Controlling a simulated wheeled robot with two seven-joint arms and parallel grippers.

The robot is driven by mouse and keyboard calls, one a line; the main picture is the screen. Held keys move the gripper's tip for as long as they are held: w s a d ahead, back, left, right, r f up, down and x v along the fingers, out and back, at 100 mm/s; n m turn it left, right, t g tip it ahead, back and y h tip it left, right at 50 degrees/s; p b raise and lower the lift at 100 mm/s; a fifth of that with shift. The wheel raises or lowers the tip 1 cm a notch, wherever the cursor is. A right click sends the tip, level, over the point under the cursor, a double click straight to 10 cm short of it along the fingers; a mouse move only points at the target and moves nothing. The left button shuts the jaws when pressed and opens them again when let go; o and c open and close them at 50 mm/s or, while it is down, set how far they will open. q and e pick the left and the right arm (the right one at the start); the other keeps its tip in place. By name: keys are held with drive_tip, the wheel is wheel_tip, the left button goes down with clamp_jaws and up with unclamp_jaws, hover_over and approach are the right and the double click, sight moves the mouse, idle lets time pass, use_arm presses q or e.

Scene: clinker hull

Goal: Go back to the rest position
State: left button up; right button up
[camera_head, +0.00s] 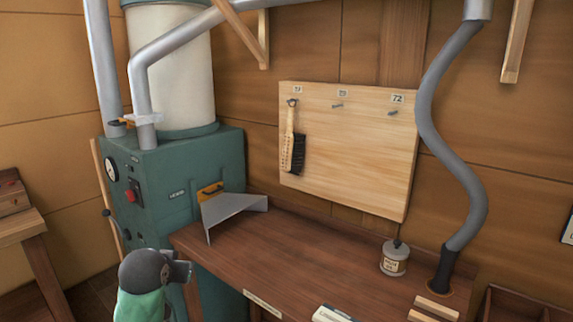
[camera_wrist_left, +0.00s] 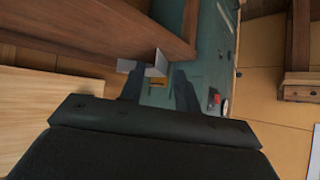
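My left gripper (camera_head: 181,272) is at the bottom left of the head view, in front of the bench's left end. In the left wrist view, its two dark fingers (camera_wrist_left: 157,90) stand apart with nothing held between them. Beyond them are the grey metal scoop-like piece (camera_wrist_left: 155,66) and the green machine (camera_wrist_left: 197,65). My right gripper is not in view. A brush (camera_head: 292,145) with a wooden handle and dark bristles hangs from the left peg of the pale board (camera_head: 350,165). The other two pegs are bare.
The bench (camera_head: 290,250) is mostly clear in the middle. The metal scoop-like piece (camera_head: 230,212) sits at its left end by the green machine (camera_head: 170,185). A labelled tin (camera_head: 394,260) and a grey hose (camera_head: 470,190) stand at the right. Wooden blocks (camera_head: 437,307) lie at the front.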

use_arm(q)
drive_tip(key=s+d+f+g, duration=0.3)
drive_tip(key=s+f, duration=0.7)
drive_tip(key=s, duration=0.3)
drive_tip(key=s+d+f+m+g+h, duration=0.1)
drive_tip(key=s+d+f, duration=0.3)
drive_tip(key=s+f, duration=0.7)
drive_tip(key=s+d+f+g, duration=0.3)
drive_tip(key=s+f, duration=0.7)
drive_tip(key=s, duration=0.4)
drive_tip(key=shift+s+d+f+m+g+h, duration=0.3)
drive_tip(key=shift+s+d+g, duration=0.1)
drive_tip(key=shift+g, duration=0.4)
drive_tip(key=shift+w, duration=0.1)
